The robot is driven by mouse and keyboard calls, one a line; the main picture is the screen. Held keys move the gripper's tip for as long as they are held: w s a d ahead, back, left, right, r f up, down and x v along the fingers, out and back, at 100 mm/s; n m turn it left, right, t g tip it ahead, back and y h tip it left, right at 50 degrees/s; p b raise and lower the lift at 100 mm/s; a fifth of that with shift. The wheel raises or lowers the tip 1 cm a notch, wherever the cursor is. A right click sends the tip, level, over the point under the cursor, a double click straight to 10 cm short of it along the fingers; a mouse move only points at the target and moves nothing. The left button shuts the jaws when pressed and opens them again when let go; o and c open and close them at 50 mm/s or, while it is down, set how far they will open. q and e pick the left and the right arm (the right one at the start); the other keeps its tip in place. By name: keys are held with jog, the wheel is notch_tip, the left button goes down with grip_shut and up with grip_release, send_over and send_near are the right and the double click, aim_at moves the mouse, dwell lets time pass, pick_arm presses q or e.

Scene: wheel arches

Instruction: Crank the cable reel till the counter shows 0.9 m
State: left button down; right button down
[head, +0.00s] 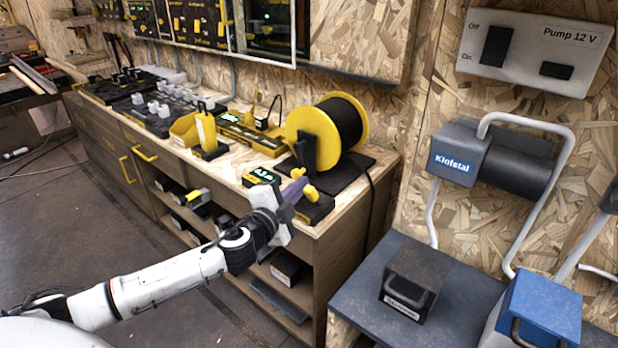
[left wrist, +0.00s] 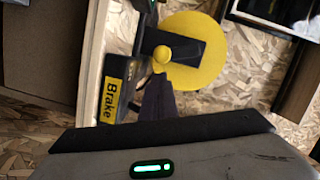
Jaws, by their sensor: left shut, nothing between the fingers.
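The cable reel stands on the workbench, with a yellow flange (head: 318,135) and a black drum (head: 342,118). It also shows in the left wrist view (left wrist: 205,75). The counter (head: 262,176) has lit green digits that look like 0.3 m, too small to be sure. The crank's yellow knob (left wrist: 162,54) sits on a dark crank arm (left wrist: 187,46) in front of the flange. My left gripper (head: 300,184) is shut and empty, its fingertips (left wrist: 156,84) close to the knob; contact cannot be told. My right gripper is out of view.
A block labelled Brake (left wrist: 112,98) with a yellow top (head: 311,192) sits at the bench's front edge beside my gripper. A yellow tool holder (head: 206,135) stands left of the counter. A blue-topped table (head: 365,300) is at the right.

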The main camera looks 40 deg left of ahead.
pick_arm(q)
jog(key=w, duration=0.3)
jog(key=shift+w+a+f, duration=0.2)
jog(key=shift+w+a, duration=0.05)
jog(key=shift+w, duration=0.65)
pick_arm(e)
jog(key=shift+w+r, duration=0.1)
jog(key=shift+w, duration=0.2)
pick_arm(q)
jog(key=shift+f, duration=0.1)
